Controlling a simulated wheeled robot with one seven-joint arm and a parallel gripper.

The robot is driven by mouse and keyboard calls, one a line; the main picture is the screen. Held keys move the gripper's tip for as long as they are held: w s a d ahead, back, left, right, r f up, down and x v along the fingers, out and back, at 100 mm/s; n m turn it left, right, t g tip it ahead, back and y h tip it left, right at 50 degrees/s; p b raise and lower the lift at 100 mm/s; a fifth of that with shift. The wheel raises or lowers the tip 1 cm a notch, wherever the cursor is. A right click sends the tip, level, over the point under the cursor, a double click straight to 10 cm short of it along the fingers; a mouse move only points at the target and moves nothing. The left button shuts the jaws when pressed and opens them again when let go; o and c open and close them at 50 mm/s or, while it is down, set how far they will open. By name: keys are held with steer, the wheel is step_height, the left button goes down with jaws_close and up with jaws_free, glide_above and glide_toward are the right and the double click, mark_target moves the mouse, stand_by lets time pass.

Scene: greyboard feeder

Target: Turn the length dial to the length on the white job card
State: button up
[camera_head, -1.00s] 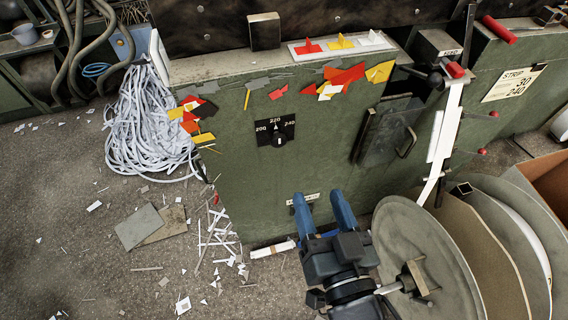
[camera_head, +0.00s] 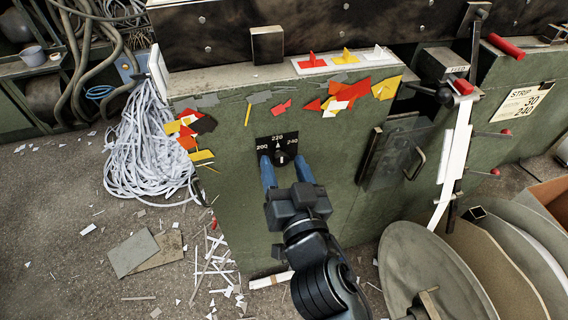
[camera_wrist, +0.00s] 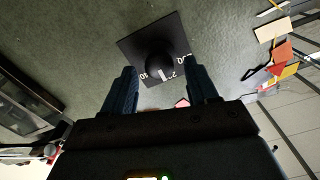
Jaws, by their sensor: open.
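The length dial is a round black knob (camera_head: 282,158) on a black plate (camera_head: 265,142) marked 200, 220 and 240, on the front of the green machine. The knob's white mark appears to point up, toward 220. The job card (camera_head: 523,103) at the right is cream-white and reads STRIP, 30 and 240. My gripper (camera_head: 288,160) has its blue fingers apart, just below and to both sides of the knob. In the wrist view the knob (camera_wrist: 159,66) lies beyond and between the fingertips (camera_wrist: 160,70). I cannot tell whether they touch it.
A hinged dark door with a handle (camera_head: 419,163) is right of the dial. Red, yellow and white tabs (camera_head: 344,56) stand on the top ledge. A white strip (camera_head: 449,165) hangs at the right above large discs (camera_head: 420,270). Paper scraps litter the floor.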

steer(key=shift+w+a, duration=0.1)
steer(key=shift+w, duration=0.25)
steer(key=shift+c, duration=0.2)
steer(key=c, duration=1)
steer(key=shift+n, duration=0.3)
steer(key=n, duration=0.5)
steer(key=shift+a+n, duration=0.1)
steer(key=shift+n, duration=0.2)
steer(key=n, duration=0.5)
steer(key=shift+n+p, duration=0.3)
